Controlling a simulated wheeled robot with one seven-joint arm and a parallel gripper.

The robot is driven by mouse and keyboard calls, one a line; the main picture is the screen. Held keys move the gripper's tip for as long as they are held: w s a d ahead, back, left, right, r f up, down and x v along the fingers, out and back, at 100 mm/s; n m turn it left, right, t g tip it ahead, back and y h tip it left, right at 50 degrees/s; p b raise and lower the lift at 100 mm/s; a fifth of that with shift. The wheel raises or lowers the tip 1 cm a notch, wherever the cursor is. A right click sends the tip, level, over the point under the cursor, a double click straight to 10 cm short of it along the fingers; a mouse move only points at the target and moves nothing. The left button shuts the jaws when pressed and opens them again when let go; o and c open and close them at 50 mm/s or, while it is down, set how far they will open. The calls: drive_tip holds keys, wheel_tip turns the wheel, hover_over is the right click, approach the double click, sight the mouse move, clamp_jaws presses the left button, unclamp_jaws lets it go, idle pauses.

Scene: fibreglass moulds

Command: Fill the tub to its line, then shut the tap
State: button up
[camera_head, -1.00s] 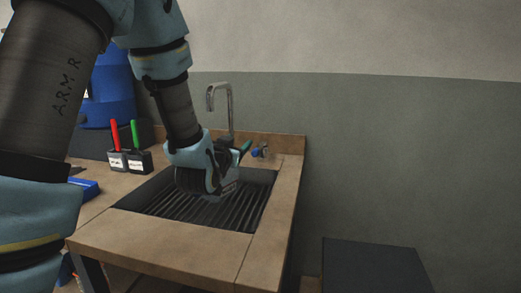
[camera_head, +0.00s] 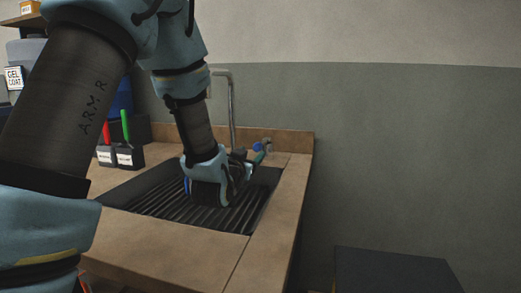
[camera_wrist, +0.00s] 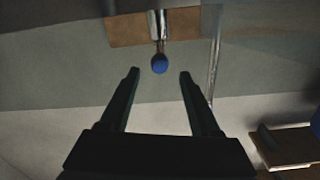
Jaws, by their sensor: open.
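The tap's tall metal spout (camera_head: 232,105) rises behind the sink grate (camera_head: 165,205). A blue tap knob (camera_head: 257,147) sits on a metal fitting at the back of the bench. My gripper (camera_head: 258,158) is at the back right of the grate, just in front of the knob. In the wrist view, the open fingers (camera_wrist: 159,75) point at the blue knob (camera_wrist: 160,63), which lies just beyond and between the fingertips, apparently untouched. I cannot make out the tub, its line or any water; my arm covers part of the grate.
A raised wooden edge (camera_head: 290,141) runs behind the sink. Two dark holders with a red handle (camera_head: 106,131) and a green handle (camera_head: 125,125) stand at the left. A dark box top (camera_head: 395,272) is low at the right. The bench front is bare.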

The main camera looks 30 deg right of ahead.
sight(260, 145)
drive_tip(key=p+x, duration=0.2)
drive_tip(key=x, duration=0.7)
drive_tip(key=shift+w+d, duration=0.25)
clamp_jaws()
idle(1.0)
